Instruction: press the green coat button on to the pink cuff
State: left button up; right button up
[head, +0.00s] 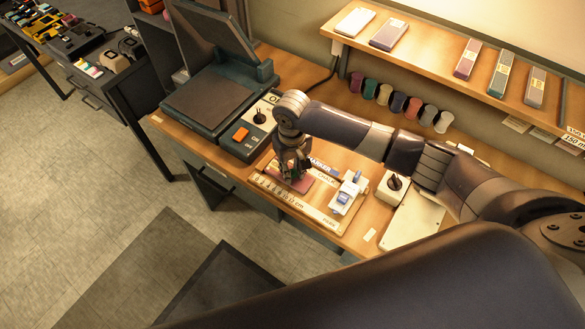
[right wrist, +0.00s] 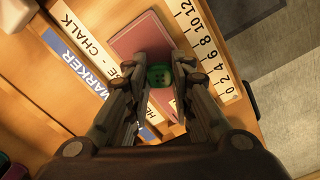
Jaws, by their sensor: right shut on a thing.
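My right gripper (right wrist: 160,85) is shut on the green coat button (right wrist: 158,76), which shows between its fingertips in the right wrist view. The pink cuff (right wrist: 146,38) lies flat on the bench under the fingertips, partly hidden by them. I cannot tell whether the button touches the cuff. In the head view my right gripper (head: 292,172) reaches down over the pink cuff (head: 301,184), and the button is hidden there. My left gripper is not in view.
A ruler (head: 290,203) lies along the bench's front edge. A blue-and-white device (head: 347,193) stands right of the cuff. A press with an orange switch (head: 240,134) is at the left. Several thread spools (head: 399,102) stand behind. Marker and chalk labels (right wrist: 100,75) lie beside the cuff.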

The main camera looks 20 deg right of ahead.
jog(key=shift+f, duration=0.1)
jog(key=o, duration=1)
